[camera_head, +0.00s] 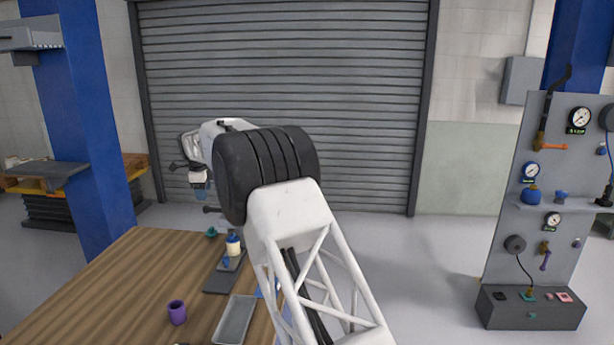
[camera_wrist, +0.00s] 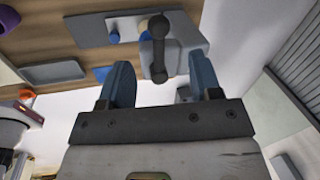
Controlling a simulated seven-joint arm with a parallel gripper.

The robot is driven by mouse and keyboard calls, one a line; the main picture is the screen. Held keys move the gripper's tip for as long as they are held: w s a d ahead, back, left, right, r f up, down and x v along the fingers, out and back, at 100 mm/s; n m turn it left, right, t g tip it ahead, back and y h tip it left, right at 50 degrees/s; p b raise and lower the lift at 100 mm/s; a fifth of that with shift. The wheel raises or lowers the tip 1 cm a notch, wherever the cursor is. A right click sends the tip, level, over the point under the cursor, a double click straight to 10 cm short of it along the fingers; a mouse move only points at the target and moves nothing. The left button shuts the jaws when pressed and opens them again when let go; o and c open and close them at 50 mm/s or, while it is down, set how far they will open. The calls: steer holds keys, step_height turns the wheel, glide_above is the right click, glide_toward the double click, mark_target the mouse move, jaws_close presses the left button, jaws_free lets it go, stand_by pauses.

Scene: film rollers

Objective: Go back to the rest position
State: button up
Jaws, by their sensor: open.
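My gripper (camera_wrist: 160,70) shows in the wrist view with its two blue fingers wide apart. It is open, and I see nothing clamped between them. A dark dumbbell-shaped part (camera_wrist: 158,47) on a pale grey block appears between and beyond the fingertips; I cannot tell its distance. In the head view my gripper (camera_head: 201,190) is small and partly hidden, at the end of my white arm, left of its black joint. It appears raised above the far end of the wooden table (camera_head: 110,285).
On the table are a purple cup (camera_head: 177,312), a grey tray (camera_head: 235,320), a dark mat (camera_head: 220,282) and a cream bottle (camera_head: 233,246). A blue pillar (camera_head: 85,130) stands left. A gauge panel (camera_head: 550,195) stands right, with open floor between it and my arm.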

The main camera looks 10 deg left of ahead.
steer(key=s+d+r+n, duration=0.2)
steer(key=s+d+r, duration=0.25)
steer(key=d, duration=0.65)
steer(key=s+d+r+n, duration=0.2)
steer(key=s+d+r, duration=0.3)
steer(key=d, duration=0.6)
steer(key=s+d+r+n, duration=0.2)
steer(key=s+d+r, duration=0.3)
steer(key=d, duration=0.6)
steer(key=s+d+r+n, duration=0.25)
steer(key=s+d, duration=0.55)
steer(key=d, duration=0.4)
steer(key=s+d+f+n, duration=0.1)
steer(key=s+d+n, duration=0.1)
steer(key=s+d, duration=0.7)
steer(key=s+d+f+n, duration=0.15)
steer(key=s+d, duration=0.45)
steer(key=s, duration=0.7)
steer(key=s+d+f+n, duration=0.1)
steer(key=s+d+f, duration=0.1)
steer(key=s, duration=0.4)
steer(key=s+d+f+n, duration=0.1)
steer(key=s+d+f, duration=0.1)
steer(key=s+f, duration=0.3)
steer(key=s+d+f+n, duration=0.1)
steer(key=s+d+f, duration=0.1)
steer(key=s, duration=0.7)
steer(key=shift+s+d+f+n+h, duration=0.2)
steer(key=shift+d+f+n+h, duration=0.15)
steer(key=shift+f, duration=0.35)
